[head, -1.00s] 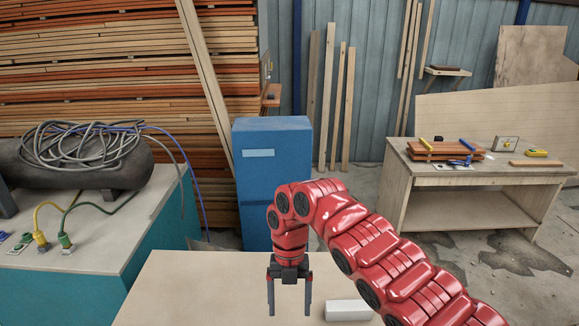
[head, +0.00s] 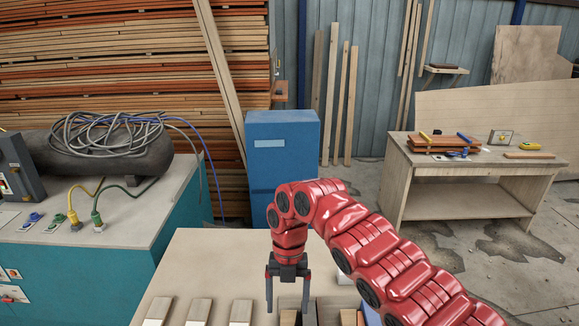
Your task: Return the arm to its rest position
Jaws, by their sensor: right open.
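My right arm, red and segmented, comes in from the lower right and bends down over the near table. My right gripper (head: 288,290) hangs from it, pointing down with its two dark fingers apart. It is open, with nothing held between the fingers. My left gripper is not in view.
The near table (head: 220,255) bears several wooden pieces (head: 199,311) along its front. A teal bench (head: 60,255) with cables and a compressor (head: 90,160) stands left. A blue cabinet (head: 284,150) stands behind the table. A wooden workbench (head: 470,170) with tools is at right.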

